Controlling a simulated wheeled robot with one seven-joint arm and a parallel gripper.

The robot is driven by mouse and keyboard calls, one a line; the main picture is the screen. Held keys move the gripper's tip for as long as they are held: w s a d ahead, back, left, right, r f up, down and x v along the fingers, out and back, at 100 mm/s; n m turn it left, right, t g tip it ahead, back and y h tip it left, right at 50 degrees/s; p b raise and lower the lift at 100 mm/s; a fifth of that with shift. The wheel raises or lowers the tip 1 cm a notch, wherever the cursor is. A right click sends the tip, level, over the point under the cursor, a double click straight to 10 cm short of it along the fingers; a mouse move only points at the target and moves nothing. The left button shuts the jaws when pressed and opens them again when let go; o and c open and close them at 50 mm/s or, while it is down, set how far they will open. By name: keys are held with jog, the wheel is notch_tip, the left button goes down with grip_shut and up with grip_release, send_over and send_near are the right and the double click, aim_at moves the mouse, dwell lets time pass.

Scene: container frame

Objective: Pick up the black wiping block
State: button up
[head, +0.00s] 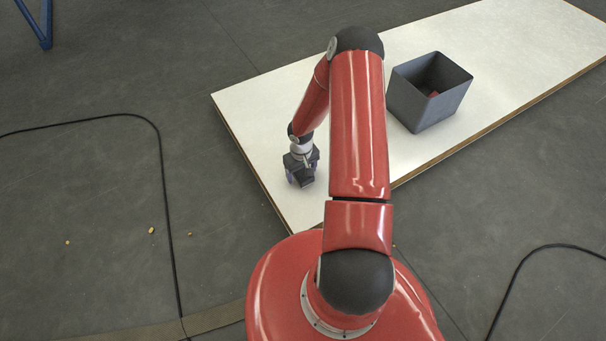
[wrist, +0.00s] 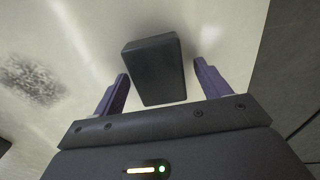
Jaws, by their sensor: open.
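The black wiping block (wrist: 154,68) shows in the wrist view as a dark, rounded-edged box over the white surface. My gripper (wrist: 161,72) is open, with one purple finger on each side of the block. In the head view my gripper (head: 301,178) points down over the left part of the white table. There I cannot tell the block apart from the dark gripper.
The white table (head: 480,45) has a brown edge. A grey open bin (head: 425,108) stands on it to the right of my arm, with something red inside. A dark speckled patch (wrist: 35,80) marks the surface left of the block. Cables (head: 165,190) lie on the floor.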

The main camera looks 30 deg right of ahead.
aim_at(302, 171)
jog(key=c, duration=1.1)
jog(key=shift+o, duration=0.2)
jog(key=shift+r, duration=0.15)
notch_tip(302, 171, up, 20)
jog(key=p, duration=0.4)
